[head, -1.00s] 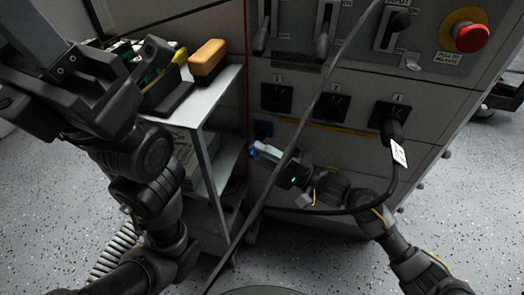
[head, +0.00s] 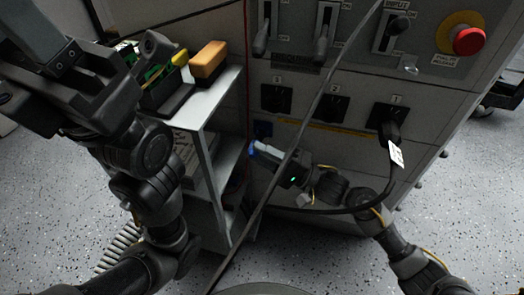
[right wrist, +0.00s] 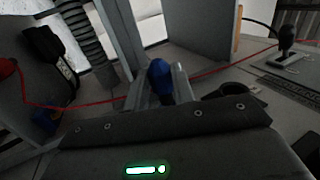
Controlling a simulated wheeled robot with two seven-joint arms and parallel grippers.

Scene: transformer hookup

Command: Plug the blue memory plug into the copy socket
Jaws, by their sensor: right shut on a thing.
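The blue memory plug (head: 252,149) is at the tip of my right gripper (head: 262,151) in the head view. In the right wrist view the plug (right wrist: 160,78) stands between the fingers, which are shut on it.
The grey cabinet (head: 350,155) carries black sockets, levers and a red stop button (head: 469,41). A black plug (head: 389,130) with a cable sits in the right socket. A cable crosses the view diagonally before my right gripper. A shelf cart (head: 208,110) stands at left, holding a yellow-orange object (head: 209,60).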

